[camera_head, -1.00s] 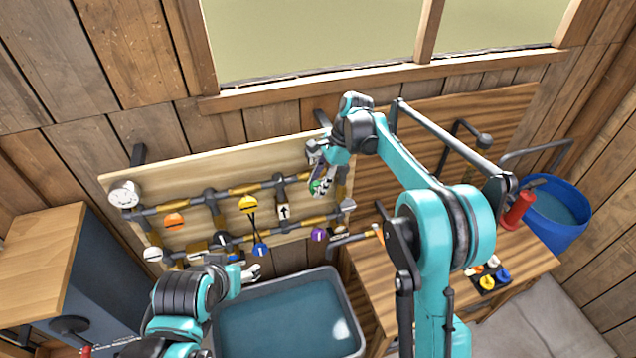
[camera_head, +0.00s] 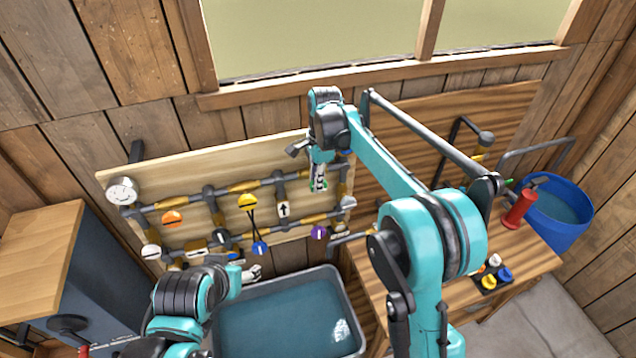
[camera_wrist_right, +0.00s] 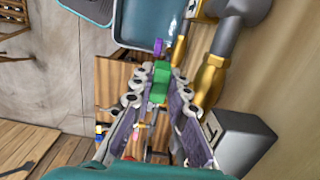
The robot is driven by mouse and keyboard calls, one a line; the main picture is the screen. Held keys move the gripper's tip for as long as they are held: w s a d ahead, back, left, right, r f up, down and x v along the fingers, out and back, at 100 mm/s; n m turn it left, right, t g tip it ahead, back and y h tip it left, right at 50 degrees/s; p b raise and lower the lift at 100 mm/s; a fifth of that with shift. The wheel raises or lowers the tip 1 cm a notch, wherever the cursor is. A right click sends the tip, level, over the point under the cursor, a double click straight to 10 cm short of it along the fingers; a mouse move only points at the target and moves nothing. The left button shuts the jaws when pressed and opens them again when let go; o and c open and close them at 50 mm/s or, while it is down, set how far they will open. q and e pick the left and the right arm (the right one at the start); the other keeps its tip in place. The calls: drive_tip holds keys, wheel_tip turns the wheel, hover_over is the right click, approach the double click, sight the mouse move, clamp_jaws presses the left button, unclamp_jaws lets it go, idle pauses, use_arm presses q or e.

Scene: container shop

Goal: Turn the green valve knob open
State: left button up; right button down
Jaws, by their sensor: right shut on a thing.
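The green valve knob (camera_wrist_right: 160,84) shows in the right wrist view between the fingertips of my right gripper (camera_wrist_right: 157,90), which is shut on it. In the head view my right gripper (camera_head: 319,183) points down in front of the right part of the pipe board (camera_head: 290,150). Only small bits of green show there between its fingers, so the knob's turn angle cannot be read. My left gripper (camera_head: 252,271) is low, near the board's lower edge above the basin; its jaws are too small to judge.
Yellow (camera_head: 248,201), orange (camera_head: 172,218), blue (camera_head: 261,248) and purple (camera_head: 319,233) knobs sit along the pipes. A water basin (camera_head: 352,318) stands below the board. A wooden table with a red extinguisher (camera_head: 517,210) and a blue barrel (camera_head: 575,228) are at right.

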drive_tip(key=h, duration=0.1)
drive_tip(key=t+h+b, duration=0.1)
drive_tip(key=a+h+b, duration=0.1)
drive_tip(key=h, duration=0.1)
drive_tip(key=shift+s+f, duration=0.1)
drive_tip(key=shift+f, duration=0.2)
drive_tip(key=shift+s+a+f+t+h+b, duration=0.1)
drive_tip(key=shift+t+h+b, duration=0.2)
drive_tip(key=shift+h+b, duration=0.4)
drive_tip(key=shift+f+t+h+b, duration=0.1)
drive_tip(key=shift+t+h+b, duration=0.2)
drive_tip(key=shift+h+b, duration=0.35)
drive_tip(key=shift+r+h, duration=0.1)
drive_tip(key=shift+h, duration=0.15)
drive_tip(key=c, duration=1.5)
unclamp_jaws()
drive_tip(key=v, duration=1.2)
drive_tip(key=shift+a, duration=0.1)
